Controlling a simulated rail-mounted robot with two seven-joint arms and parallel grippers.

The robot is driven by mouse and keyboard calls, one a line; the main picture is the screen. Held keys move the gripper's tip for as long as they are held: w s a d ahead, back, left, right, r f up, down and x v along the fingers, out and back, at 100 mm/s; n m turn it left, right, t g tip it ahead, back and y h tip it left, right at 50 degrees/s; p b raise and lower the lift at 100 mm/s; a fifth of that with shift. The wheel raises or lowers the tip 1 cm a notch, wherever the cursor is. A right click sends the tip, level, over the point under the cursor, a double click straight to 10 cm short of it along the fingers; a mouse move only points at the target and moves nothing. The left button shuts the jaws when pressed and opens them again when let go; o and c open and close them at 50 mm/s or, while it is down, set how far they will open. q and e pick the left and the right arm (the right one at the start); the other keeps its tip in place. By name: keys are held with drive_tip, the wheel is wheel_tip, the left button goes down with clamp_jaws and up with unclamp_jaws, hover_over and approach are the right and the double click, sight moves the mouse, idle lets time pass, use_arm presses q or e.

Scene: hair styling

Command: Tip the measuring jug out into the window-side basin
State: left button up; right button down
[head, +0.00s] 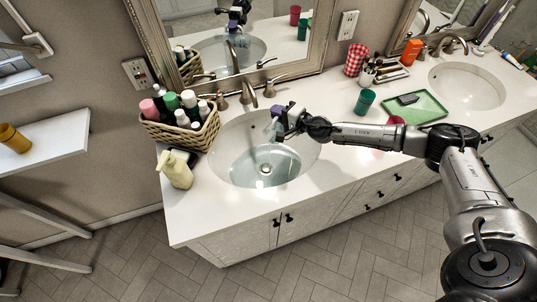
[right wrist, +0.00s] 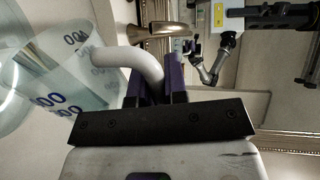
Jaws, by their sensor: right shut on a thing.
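The window-side basin (head: 237,133) is the oval white sink at the left of the counter; its lower bowl looks bluish grey, and I cannot tell whether that is water. My right gripper (head: 290,118) is above the back right of this basin, close to the tap. It is shut on the handle of the clear measuring jug (head: 272,128). In the right wrist view, the jug (right wrist: 100,82) has blue markings and a white curved handle between the purple fingers (right wrist: 160,80). The jug's tilt and contents are hard to make out. My left gripper is outside both views.
A bronze tap (head: 248,93) stands behind the basin. A wicker basket (head: 195,138) of bottles and a cream pump bottle (head: 177,170) stand left of it. To the right are a green cup (head: 364,102), a green tray (head: 425,110) and a second basin (head: 480,85).

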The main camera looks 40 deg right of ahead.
sight(268, 129)
drive_tip(key=shift+s+a+r+n, duration=0.1)
drive_tip(key=shift+a+r+n, duration=0.2)
drive_tip(key=shift+a+n, duration=0.3)
drive_tip(key=shift+s+a+r+n+h, duration=0.1)
drive_tip(key=shift+s+a+n+h, duration=0.15)
drive_tip(key=shift+a, duration=0.2)
drive_tip(key=shift+a+r+n+h, duration=0.1)
drive_tip(key=shift+a+n+h, duration=0.05)
drive_tip(key=shift+a+n, duration=0.25)
drive_tip(key=shift+s+a+r+n+t, duration=0.1)
drive_tip(key=shift+a+n+t, duration=0.05)
drive_tip(key=shift+a+n, duration=0.3)
drive_tip(key=shift+a+r+n+t, duration=0.1)
drive_tip(key=shift+a+n+t, duration=0.1)
drive_tip(key=shift+a, duration=0.35)
drive_tip(key=shift+s+a+n+h, duration=0.3)
drive_tip(key=shift+a+n+h, duration=0.1)
drive_tip(key=shift+a+n, duration=0.25)
drive_tip(key=shift+f, duration=0.15)
